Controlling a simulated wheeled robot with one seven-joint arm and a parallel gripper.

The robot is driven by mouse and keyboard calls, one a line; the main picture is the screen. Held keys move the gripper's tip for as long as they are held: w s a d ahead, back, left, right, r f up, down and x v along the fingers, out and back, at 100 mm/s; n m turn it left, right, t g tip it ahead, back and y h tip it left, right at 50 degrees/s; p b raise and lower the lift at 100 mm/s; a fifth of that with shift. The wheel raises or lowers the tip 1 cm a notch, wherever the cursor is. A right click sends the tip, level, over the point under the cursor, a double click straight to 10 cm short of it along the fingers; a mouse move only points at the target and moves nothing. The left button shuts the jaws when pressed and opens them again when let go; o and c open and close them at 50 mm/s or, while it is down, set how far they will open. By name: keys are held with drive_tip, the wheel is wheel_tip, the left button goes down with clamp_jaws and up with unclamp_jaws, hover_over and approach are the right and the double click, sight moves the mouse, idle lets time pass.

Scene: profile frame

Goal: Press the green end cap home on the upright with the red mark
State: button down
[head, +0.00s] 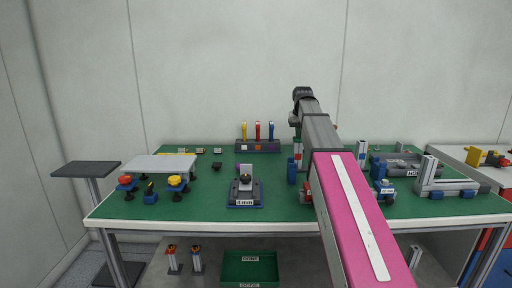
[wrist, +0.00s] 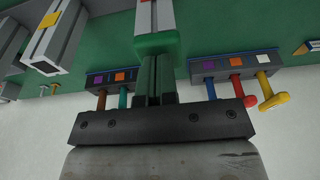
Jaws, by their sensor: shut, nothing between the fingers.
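In the wrist view the green end cap (wrist: 155,43) sits on the end of a pale grey upright (wrist: 156,16), which has a small red mark near the top edge of the picture. My gripper (wrist: 155,60) is shut and empty, its dark fingertips right at the green cap. I cannot tell whether they touch it, or whether a gap lies between cap and upright. In the head view the upright (head: 298,157) stands partly hidden beside my arm, and my gripper is hard to make out there.
A rack (head: 258,147) with yellow, red and blue handles stands at the back. A grey profile with a yellow mark (wrist: 52,20) is at left in the wrist view. A fixture (head: 245,190) stands mid-table, and a profile assembly (head: 450,186) lies right. Green table surface (head: 215,185) is clear left of the fixture.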

idle(0.3)
drive_tip(key=shift+w+v, duration=0.25)
drive_tip(key=shift+v, duration=0.85)
drive_tip(key=shift+w+v, duration=0.2)
drive_tip(key=shift+v, duration=0.9)
drive_tip(key=shift+w+v, duration=0.25)
drive_tip(key=shift+v, duration=0.85)
drive_tip(key=shift+r, duration=0.25)
